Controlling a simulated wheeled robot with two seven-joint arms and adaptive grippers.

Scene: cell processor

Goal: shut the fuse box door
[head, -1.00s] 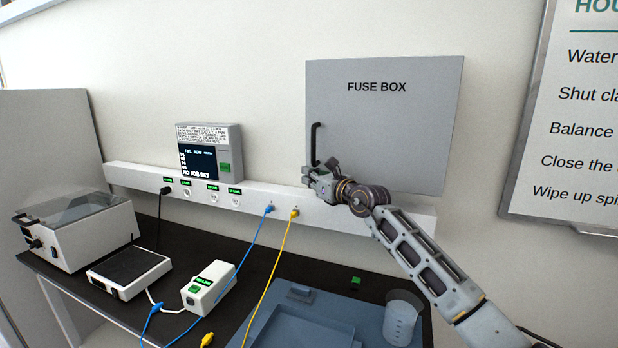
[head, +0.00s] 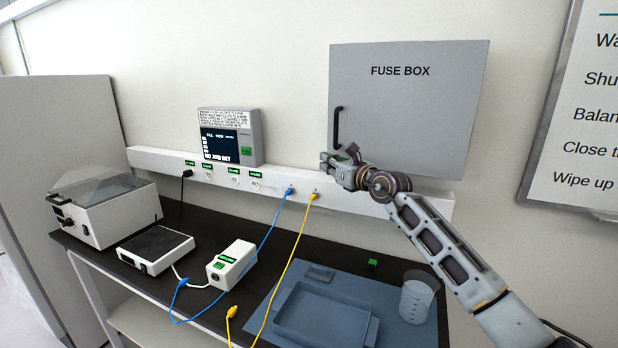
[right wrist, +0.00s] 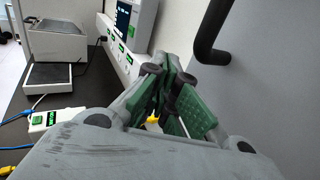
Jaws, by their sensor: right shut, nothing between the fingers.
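The grey fuse box door (head: 420,110) lies flat over the box on the wall, with no gap visible at its edges in the head view. Its black handle (head: 337,127) is at the door's left edge. My right gripper (head: 326,160) is shut and empty, just below and left of the handle's lower end. In the right wrist view the green-padded fingers (right wrist: 165,85) are together, with the handle (right wrist: 210,35) to their right, apart from them. The door face (right wrist: 270,80) fills the right side of that view. My left gripper is not in view.
A white socket rail (head: 270,183) runs along the wall below the door, with a blue and a yellow cable plugged in. A screen unit (head: 232,140) stands left. The bench below holds a blue tray (head: 322,320), a beaker (head: 416,298) and several devices.

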